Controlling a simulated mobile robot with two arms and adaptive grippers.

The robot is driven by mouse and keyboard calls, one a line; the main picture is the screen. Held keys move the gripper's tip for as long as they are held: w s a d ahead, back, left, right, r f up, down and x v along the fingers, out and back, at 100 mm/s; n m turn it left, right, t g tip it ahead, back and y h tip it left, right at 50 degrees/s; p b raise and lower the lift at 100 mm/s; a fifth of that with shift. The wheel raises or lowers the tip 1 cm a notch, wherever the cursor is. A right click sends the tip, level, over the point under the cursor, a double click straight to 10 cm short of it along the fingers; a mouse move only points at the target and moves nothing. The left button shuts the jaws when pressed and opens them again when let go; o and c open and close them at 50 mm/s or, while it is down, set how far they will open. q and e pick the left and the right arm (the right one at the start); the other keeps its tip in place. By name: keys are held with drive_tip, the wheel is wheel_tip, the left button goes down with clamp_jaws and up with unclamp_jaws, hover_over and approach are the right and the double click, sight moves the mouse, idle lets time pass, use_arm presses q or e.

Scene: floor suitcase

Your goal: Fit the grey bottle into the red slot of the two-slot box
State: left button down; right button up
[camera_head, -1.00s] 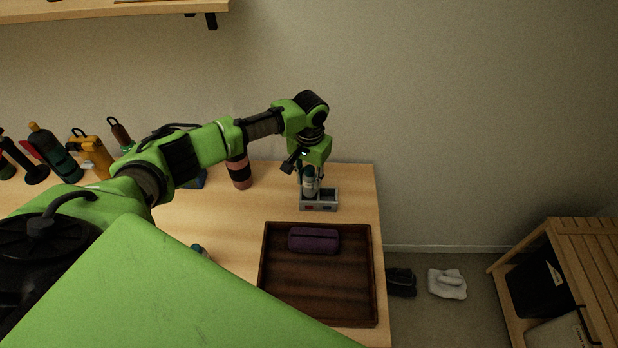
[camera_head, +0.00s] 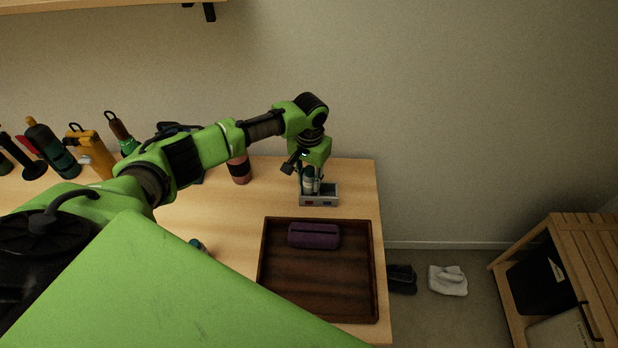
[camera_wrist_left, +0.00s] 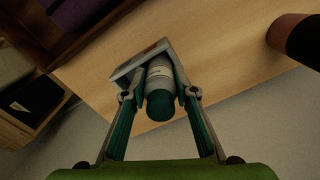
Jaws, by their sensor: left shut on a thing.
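The grey bottle (camera_wrist_left: 159,72) has a teal cap and stands roughly upright between the fingers of my left gripper (camera_wrist_left: 160,98), which is shut on it. In the head view the bottle (camera_head: 308,181) is at the left, red-marked slot of the small grey two-slot box (camera_head: 331,201). Its lower end is hidden by the box's front wall, so I cannot tell how deep it sits. The right slot, with a blue mark, looks empty. The box (camera_wrist_left: 128,70) is partly hidden behind the bottle in the wrist view. My right gripper is not in view.
A dark wooden tray (camera_head: 319,280) with a purple case (camera_head: 314,236) lies in front of the box. A pink and black bottle (camera_head: 239,170) stands to the left. Several bottles are at the far left. The table's right edge is close to the box.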

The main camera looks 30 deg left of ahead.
use_arm(q)
drive_tip(key=shift+f+b, duration=0.6)
drive_tip(key=shift+f, duration=0.6)
drive_tip(key=c, duration=1.6)
unclamp_jaws()
drive_tip(key=shift+o, duration=0.2)
drive_tip(key=shift+r, duration=0.1)
wheel_tip(320, 180, up, 12)
drive_tip(key=shift+f, duration=0.1)
